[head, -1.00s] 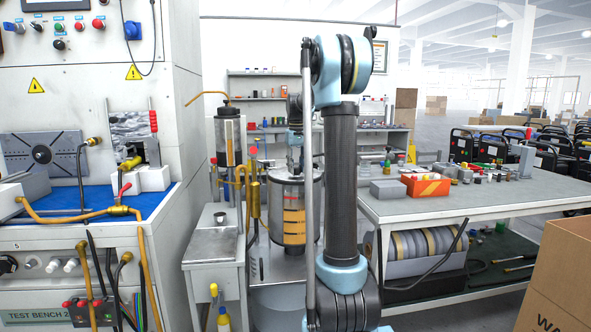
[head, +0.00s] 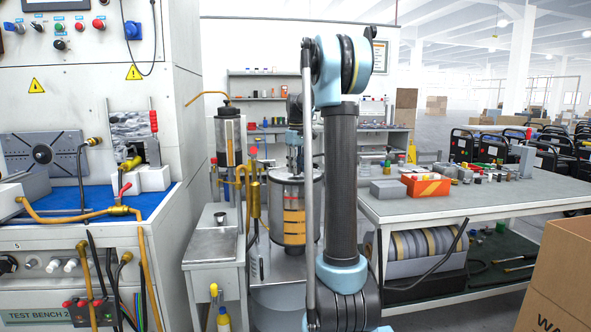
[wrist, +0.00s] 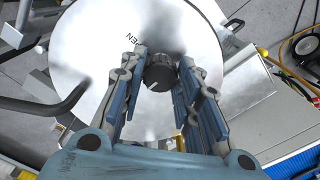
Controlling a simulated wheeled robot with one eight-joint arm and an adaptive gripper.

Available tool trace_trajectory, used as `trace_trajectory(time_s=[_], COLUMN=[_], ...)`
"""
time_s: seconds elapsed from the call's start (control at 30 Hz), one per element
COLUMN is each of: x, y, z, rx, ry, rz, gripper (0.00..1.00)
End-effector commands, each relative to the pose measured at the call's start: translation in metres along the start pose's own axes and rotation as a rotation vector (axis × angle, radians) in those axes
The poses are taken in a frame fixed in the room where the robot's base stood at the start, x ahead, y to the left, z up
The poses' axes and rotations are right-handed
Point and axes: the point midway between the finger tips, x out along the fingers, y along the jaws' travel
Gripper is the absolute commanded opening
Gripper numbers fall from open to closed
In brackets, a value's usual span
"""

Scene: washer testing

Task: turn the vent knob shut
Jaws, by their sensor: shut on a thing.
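The vent knob (wrist: 160,74) is a dark, ribbed round knob with a pale mark on its face, on the round silver lid (wrist: 100,70) of a tank. My gripper (wrist: 163,66) is shut on the knob, a finger on either side, in the wrist view. In the head view the silver tank (head: 289,199) with orange bands stands behind my arm. My gripper's lower part (head: 294,150) shows just above the lid there; the knob cannot be made out in that view.
A black bent handle or pipe (wrist: 68,103) reaches over the lid's left side in the wrist view. In the head view, a brass pipe and a small metal stand (head: 214,247) are left of the tank. A grey workbench (head: 470,198) with parts stands right.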

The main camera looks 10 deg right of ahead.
Motion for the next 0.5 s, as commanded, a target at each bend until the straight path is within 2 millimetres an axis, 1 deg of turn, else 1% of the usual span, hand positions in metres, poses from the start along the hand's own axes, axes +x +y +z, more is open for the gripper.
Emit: trace_trajectory(time_s=[0.03, 0.2, 0.23, 0.3, 0.5], x=[-0.001, -0.001, -0.001, -0.0009, -0.0005], y=[0.0018, 0.0019, 0.0019, 0.0017, 0.001], z=[-0.0026, -0.0026, -0.0025, -0.002, -0.0009], rx=[0.0, 0.001, 0.001, 0.001, 0.001], ry=[0.006, 0.006, 0.005, 0.004, 0.003], rz=[0.004, 0.004, 0.004, 0.003, 0.002], gripper=[0.06, 0.06, 0.37, 0.51, 0.51])
